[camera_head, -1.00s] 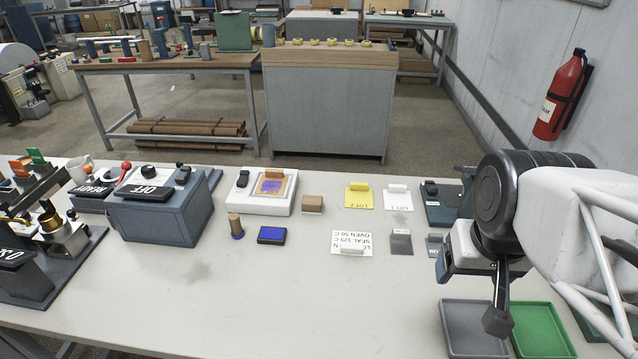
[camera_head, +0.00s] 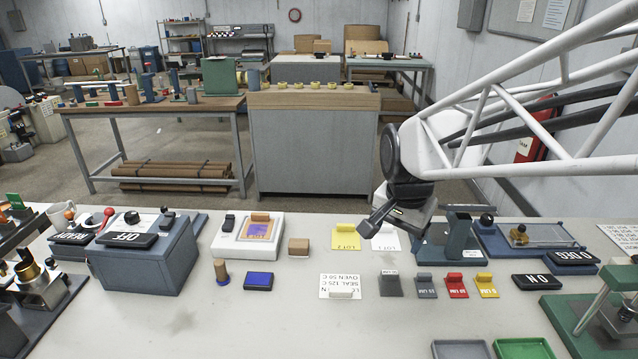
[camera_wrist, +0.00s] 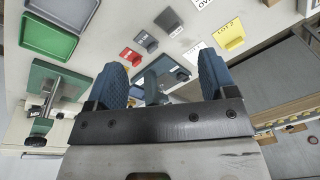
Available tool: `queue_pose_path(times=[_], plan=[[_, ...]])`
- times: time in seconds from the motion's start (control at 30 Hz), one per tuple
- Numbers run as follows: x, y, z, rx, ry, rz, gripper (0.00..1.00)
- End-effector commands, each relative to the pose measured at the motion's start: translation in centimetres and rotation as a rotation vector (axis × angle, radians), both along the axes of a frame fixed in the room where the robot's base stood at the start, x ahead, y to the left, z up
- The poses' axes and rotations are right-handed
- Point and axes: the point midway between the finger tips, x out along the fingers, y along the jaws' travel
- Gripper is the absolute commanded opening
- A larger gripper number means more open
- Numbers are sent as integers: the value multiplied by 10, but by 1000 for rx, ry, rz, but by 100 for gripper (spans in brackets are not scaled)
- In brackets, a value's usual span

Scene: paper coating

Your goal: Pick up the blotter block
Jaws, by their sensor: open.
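A tan block (camera_head: 298,247) stands on the white table right of the white device; it looks most like the blotter block, but no label on it is readable. A wood-handled stamp (camera_head: 220,271) with a blue base and a blue pad (camera_head: 258,281) are nearby. My gripper (camera_head: 372,222) is in the air near the white LOT 1 card, right of the tan block and apart from it. In the wrist view my gripper (camera_wrist: 162,82) has its two blue fingers wide apart with nothing held. I cannot make out the tan block in the wrist view.
A yellow LOT 2 card (camera_head: 350,237), a white printed card (camera_head: 341,287) and a dark grey block (camera_head: 390,284) lie around the table's middle. A blue-grey stand (camera_head: 452,238) is right of my gripper. The front middle of the table is clear.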

Motion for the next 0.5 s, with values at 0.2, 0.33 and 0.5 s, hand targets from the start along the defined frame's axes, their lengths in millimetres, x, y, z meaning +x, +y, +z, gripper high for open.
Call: queue_pose_path(times=[0.2,0.33,0.5], plan=[[51,29,-16,23,31,-156,78],[80,48,-28,35,48,-254,78],[116,74,-47,47,68,-381,78]])
